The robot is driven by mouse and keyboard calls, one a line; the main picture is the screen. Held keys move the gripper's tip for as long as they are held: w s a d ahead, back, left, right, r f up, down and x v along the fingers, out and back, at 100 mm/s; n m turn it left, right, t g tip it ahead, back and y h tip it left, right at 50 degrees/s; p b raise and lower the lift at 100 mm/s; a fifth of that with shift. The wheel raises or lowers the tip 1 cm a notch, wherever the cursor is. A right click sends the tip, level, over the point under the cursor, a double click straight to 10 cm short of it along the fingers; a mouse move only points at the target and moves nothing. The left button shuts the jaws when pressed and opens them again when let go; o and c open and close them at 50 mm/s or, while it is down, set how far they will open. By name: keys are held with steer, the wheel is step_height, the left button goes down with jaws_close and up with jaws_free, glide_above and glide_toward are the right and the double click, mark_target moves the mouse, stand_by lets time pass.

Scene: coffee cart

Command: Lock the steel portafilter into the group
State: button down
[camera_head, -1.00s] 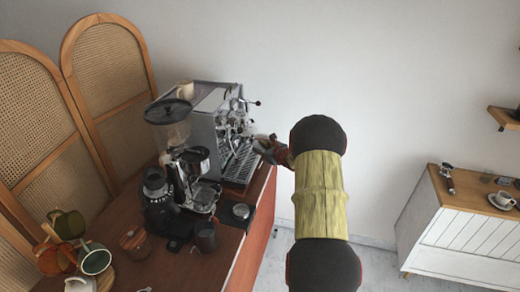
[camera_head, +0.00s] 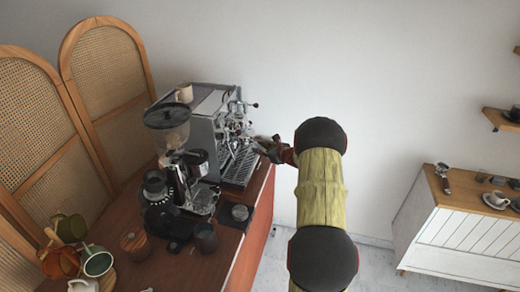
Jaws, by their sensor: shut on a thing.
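The espresso machine (camera_head: 204,132) stands at the back of the wooden cart, with its group side (camera_head: 236,122) facing right. My gripper (camera_head: 270,148) is just right of the machine's front, level with the drip tray (camera_head: 238,165). It is small and partly hidden by my arm. It is shut on the steel portafilter, of which only a small dark and metallic part seems to show at the fingertips. I cannot tell whether the portafilter touches the group. Another portafilter-like tool with a handle (camera_head: 443,178) lies on the white cabinet at the right.
A grinder (camera_head: 170,125) stands left of the machine. Mugs (camera_head: 97,261), a wooden-lidded jar (camera_head: 134,243) and a dark cup (camera_head: 205,238) are on the cart's near part. A cup (camera_head: 184,92) sits on the machine. Floor between the cart and the white cabinet (camera_head: 450,235) is clear.

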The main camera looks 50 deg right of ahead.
steer(key=shift+d+r, duration=0.1)
steer(key=shift+d+n+y+p, duration=0.4)
steer(key=shift+n+y+p, duration=0.1)
steer(key=shift+p, duration=0.2)
steer(key=shift+d+y, duration=0.1)
steer(key=shift+y, duration=0.2)
steer(key=shift+w+d+n+y+p, duration=0.1)
steer(key=shift+d+n+y+p, duration=0.6)
steer(key=shift+n, duration=0.1)
steer(key=shift+a+f, duration=0.1)
steer(key=shift+f, duration=0.1)
